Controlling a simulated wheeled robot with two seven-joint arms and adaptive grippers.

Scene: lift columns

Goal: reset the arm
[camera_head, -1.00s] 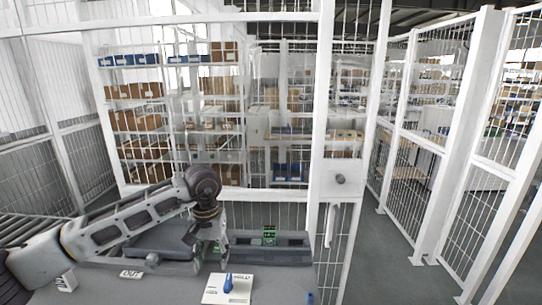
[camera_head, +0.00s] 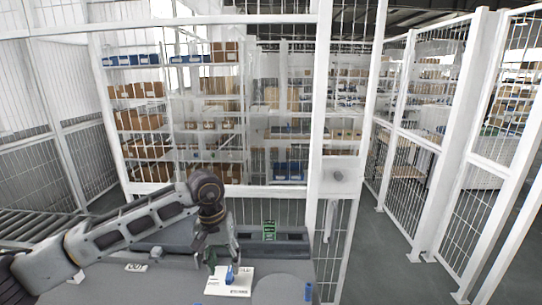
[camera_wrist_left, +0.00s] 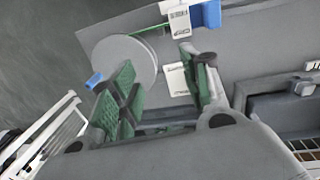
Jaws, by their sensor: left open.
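My left arm comes in from the left in the head view. Its gripper (camera_head: 222,261) hangs pointing down over the grey worktop, by the back-left edge of a white plate with a blue part (camera_head: 230,275) on it. In the left wrist view the gripper (camera_wrist_left: 156,82) shows two green-padded fingers spread apart. I see nothing held between them. A white labelled piece lies beyond the gap. My right gripper is in neither view.
A grey round disc (camera_head: 283,290) lies right of the white plate, with a small blue piece (camera_head: 308,292) beside it. A grey fixture (camera_head: 291,237) runs along the back of the worktop. White mesh fencing (camera_head: 343,190) stands behind, with shelves of boxes beyond.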

